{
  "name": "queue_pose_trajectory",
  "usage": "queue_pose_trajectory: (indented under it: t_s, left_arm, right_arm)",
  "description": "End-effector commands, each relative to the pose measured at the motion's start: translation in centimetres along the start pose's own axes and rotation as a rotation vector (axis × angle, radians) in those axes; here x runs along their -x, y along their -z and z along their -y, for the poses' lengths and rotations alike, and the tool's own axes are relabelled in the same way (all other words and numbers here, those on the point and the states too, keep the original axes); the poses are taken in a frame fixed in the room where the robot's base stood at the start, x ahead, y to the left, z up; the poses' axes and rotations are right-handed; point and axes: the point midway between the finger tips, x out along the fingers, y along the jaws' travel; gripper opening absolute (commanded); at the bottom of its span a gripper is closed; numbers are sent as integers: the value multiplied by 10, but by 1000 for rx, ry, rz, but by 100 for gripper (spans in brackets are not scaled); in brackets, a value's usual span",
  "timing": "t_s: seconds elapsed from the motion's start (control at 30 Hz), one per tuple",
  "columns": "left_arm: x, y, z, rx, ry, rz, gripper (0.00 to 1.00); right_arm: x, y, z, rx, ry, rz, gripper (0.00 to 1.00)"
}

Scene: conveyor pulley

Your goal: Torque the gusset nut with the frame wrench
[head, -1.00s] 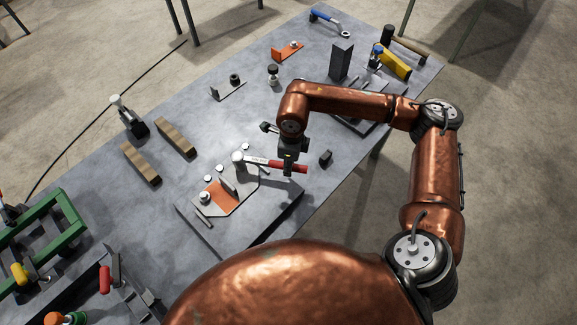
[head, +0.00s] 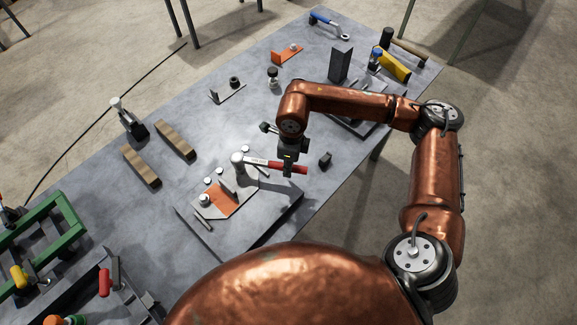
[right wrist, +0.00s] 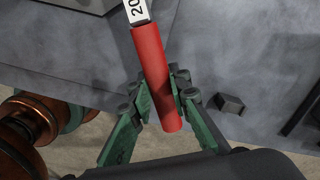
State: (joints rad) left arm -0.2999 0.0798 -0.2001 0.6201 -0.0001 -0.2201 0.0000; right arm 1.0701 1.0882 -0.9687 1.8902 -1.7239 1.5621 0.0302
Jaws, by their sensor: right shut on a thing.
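My right gripper (head: 288,172) is shut on the red handle of the frame wrench (head: 288,167). In the right wrist view, the green fingers (right wrist: 160,108) sit on both sides of the red handle (right wrist: 154,75), below a white label reading "20". The wrench's round silver head (head: 238,158) is above the far edge of the grey fixture plate (head: 250,222). On that plate lies an orange and grey gusset (head: 220,203) with an upright rib. A silver nut or bolt (head: 204,199) stands at its left end. Whether the wrench head sits on a nut cannot be told. My left gripper is out of view.
A small dark block (head: 325,160) lies right of the handle. Two wooden bars (head: 141,165) and a toggle clamp (head: 128,119) lie left. A green frame (head: 68,213) stands at lower left. A blue-handled tool (head: 328,24) and yellow block (head: 393,66) lie at the back.

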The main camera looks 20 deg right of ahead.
Motion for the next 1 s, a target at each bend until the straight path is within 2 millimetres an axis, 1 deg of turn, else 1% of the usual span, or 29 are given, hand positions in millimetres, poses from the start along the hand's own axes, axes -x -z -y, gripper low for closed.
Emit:
queue_pose_trajectory:
  t_s: [1.0]
  left_arm:
    - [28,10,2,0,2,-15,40]
  right_arm:
    - [56,-3,0,0,1,4,0]
